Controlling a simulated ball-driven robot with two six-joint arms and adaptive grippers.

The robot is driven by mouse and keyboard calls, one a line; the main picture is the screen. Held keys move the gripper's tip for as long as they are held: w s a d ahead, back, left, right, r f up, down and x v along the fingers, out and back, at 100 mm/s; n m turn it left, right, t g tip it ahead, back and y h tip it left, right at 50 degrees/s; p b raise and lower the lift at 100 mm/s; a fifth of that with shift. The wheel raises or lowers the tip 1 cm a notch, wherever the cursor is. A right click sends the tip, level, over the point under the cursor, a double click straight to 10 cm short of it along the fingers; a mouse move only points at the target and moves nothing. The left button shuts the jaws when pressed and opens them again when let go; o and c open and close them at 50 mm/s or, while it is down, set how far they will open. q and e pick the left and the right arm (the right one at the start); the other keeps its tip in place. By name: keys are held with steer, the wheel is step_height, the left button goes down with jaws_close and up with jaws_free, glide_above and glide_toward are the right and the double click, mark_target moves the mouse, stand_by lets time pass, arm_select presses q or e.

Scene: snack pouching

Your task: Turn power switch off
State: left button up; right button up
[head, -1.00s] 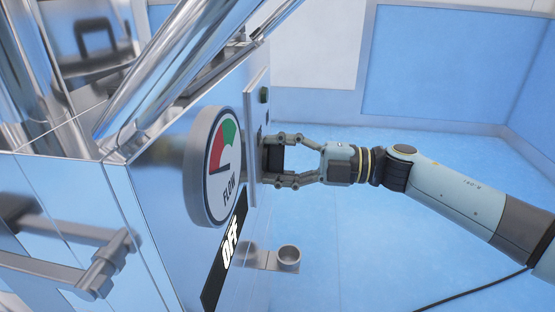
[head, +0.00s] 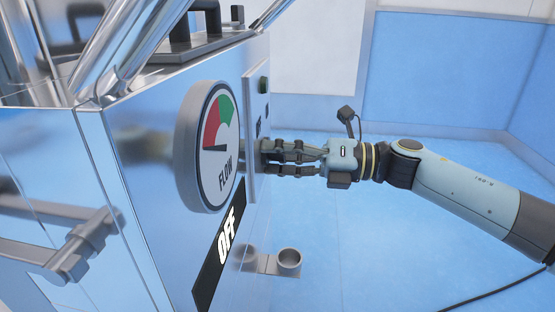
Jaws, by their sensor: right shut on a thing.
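The machine's light side plate (head: 250,92) carries the power switch, which is almost wholly hidden behind my right gripper's fingertips. My right gripper (head: 267,157) reaches in from the right. Its fingers are close together against the plate and shut on the switch. Its wrist is rolled so that a small dark camera-like part stands up above it. The switch's exact angle cannot be seen. My left gripper is out of view.
A round FLOW gauge (head: 207,148) sticks out left of the plate, close to my fingers. A small metal cup (head: 289,262) juts out below. The blue floor to the right is open.

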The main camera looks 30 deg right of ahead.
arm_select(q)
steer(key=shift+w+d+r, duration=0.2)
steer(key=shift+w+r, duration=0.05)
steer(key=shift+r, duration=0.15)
arm_select(e)
steer(key=shift+f+n, duration=0.15)
steer(key=shift+n, duration=0.55)
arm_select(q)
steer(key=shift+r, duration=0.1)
arm_select(e)
steer(key=o, duration=1.2)
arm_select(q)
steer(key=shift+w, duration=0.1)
arm_select(e)
steer(key=v, duration=1.2)
